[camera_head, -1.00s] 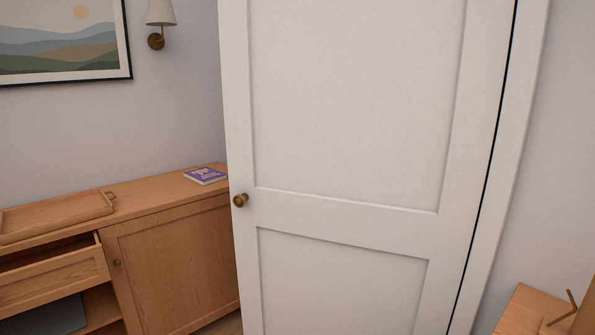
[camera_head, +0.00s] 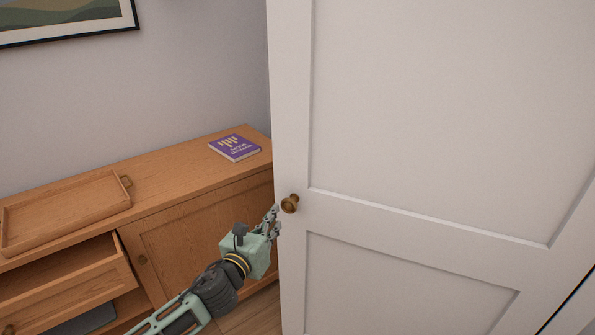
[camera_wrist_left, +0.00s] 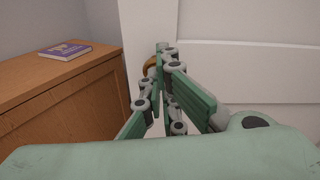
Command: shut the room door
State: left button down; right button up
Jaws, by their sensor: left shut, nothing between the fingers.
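The white panelled room door (camera_head: 420,130) fills the right half of the head view and stands ajar, its free edge at the left. A round brass knob (camera_head: 290,204) sits near that edge. My left gripper (camera_head: 275,216) is shut and empty, just left of the knob at the door's edge. In the left wrist view the shut fingers (camera_wrist_left: 164,52) point at the door (camera_wrist_left: 240,65), and the knob (camera_wrist_left: 150,66) is partly hidden behind them. I cannot tell whether the fingers touch the door. My right gripper is not in view.
A wooden sideboard (camera_head: 190,190) stands along the wall left of the door, close to my left arm. On it are a purple book (camera_head: 235,148) and a wooden tray (camera_head: 65,210). Its drawer (camera_head: 75,280) is pulled out. A strip of floor (camera_head: 250,318) shows beside the door.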

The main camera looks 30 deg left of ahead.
pick_arm(q)
notch_tip(320, 180, up, 4)
jog(key=d+m+t, duration=0.1)
jog(key=m, duration=0.1)
jog(key=p, duration=0.4)
send_near(302, 174)
jog(key=w, duration=0.6)
jog(key=shift+a, duration=0.35)
jog(key=shift+w, duration=0.5)
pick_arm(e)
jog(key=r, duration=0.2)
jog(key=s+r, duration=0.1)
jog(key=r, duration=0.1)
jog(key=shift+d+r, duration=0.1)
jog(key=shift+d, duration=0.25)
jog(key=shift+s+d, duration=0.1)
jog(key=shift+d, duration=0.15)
pick_arm(q)
jog(key=shift+a, duration=0.1)
